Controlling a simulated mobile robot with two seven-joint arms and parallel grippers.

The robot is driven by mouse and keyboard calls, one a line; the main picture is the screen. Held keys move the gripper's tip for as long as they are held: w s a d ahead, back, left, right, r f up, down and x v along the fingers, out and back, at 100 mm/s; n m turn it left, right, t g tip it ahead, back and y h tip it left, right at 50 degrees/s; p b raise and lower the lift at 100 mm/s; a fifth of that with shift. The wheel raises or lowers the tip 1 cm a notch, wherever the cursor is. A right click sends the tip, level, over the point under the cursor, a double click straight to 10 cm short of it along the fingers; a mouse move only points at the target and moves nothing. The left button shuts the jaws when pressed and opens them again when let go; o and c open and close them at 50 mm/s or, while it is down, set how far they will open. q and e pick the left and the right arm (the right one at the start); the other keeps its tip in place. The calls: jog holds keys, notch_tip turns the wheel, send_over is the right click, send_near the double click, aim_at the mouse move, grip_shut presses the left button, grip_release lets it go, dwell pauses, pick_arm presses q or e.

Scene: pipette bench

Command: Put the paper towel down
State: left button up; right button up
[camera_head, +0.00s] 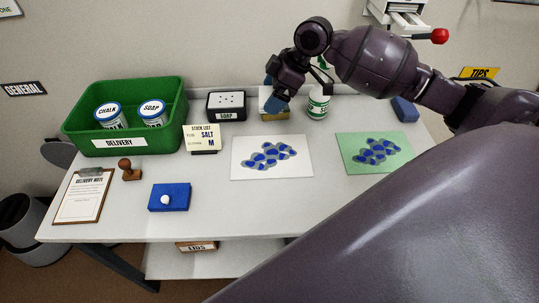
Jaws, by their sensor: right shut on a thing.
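My right gripper (281,92) hangs over the back middle of the table, its arm coming in from the right. It is shut on a small blue piece (276,96) that I take to be the paper towel; the jaws hide much of it. The piece is in front of a small tan and white box (266,106) and left of a white bottle with a green label (319,104). I cannot tell whether it touches the table or the box. My left gripper is not in view.
A white sheet (238,170) and a green sheet (360,166), both with blue blotches, lie on the table (250,212). A green delivery crate (80,145), a black box (226,104) and a blue pad (182,201) stand left. The front middle is clear.

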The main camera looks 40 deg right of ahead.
jog(key=shift+f, duration=0.2)
jog(key=b, duration=0.2)
send_over(266, 155)
jog(key=s+d, duration=0.1)
jog(key=d, duration=0.1)
jog(key=f, duration=1.4)
jog(key=shift+s+a+f, duration=0.1)
jog(key=shift+a+f, duration=0.15)
jog(key=shift+f, duration=2.6)
jog(key=shift+f, duration=0.1)
jog(key=o, duration=0.6)
jog(key=p+v, duration=0.1)
jog(key=v, duration=1.1)
